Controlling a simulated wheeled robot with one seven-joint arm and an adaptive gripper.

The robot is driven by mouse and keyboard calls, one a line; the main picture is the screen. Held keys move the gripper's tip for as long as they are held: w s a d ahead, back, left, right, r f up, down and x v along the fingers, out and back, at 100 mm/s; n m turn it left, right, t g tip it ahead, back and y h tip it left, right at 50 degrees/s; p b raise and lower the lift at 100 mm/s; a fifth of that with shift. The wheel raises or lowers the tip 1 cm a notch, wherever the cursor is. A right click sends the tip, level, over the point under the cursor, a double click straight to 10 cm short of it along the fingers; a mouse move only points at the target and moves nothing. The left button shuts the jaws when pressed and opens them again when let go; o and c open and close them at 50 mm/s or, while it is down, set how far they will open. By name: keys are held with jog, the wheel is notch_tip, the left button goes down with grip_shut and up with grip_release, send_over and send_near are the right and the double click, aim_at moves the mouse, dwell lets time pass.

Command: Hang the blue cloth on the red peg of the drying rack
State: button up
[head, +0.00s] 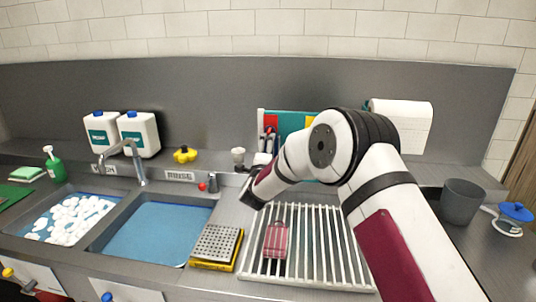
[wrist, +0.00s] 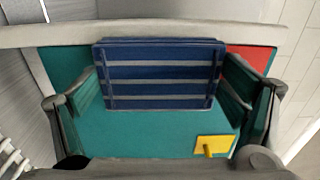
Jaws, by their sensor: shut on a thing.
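The blue cloth (wrist: 160,85), dark blue with pale stripes, is held between the fingers of my gripper (wrist: 163,88) in the wrist view. Behind it is the teal board of the drying rack (wrist: 120,135). A red panel (wrist: 252,58) shows at the board's upper right, partly covered by the cloth and a finger; I cannot make out its peg. A yellow panel with a yellow peg (wrist: 209,148) is at lower right. In the head view, the teal board (head: 290,122) stands at the back with its red panel (head: 270,121) at left; my arm hides part of it.
A red striped cloth (head: 276,241) lies on the slatted rack (head: 325,245). A yellow tray with a perforated grey top (head: 217,243) is left of it, beside two sinks. A grey cup (head: 462,202) and a blue-lidded jar (head: 514,216) stand at right.

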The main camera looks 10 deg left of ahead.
dwell(0.4)
jog(key=o, duration=1.1)
jog(key=shift+s, duration=0.1)
jog(key=s, duration=1.2)
jog(key=s+d+r+n+g+y, duration=0.2)
jog(key=s+d+r+n+g, duration=0.1)
jog(key=s+d+r+n, duration=0.3)
jog(key=s+d+r+n+g+y, duration=0.25)
jog(key=r+n, duration=0.25)
jog(key=r, duration=0.4)
jog(key=s+d+f+n+g+h, duration=0.1)
jog(key=s+d+n+g, duration=0.1)
jog(key=s+d, duration=0.4)
jog(key=s+d+f+n+g+h, duration=0.1)
jog(key=s+d+n+g, duration=0.2)
jog(key=s, duration=1.3)
jog(key=s+d+f+n+g+h, duration=0.1)
jog(key=s+d+n+g+h, duration=0.1)
jog(key=s+d, duration=0.8)
jog(key=shift+s, duration=1.05)
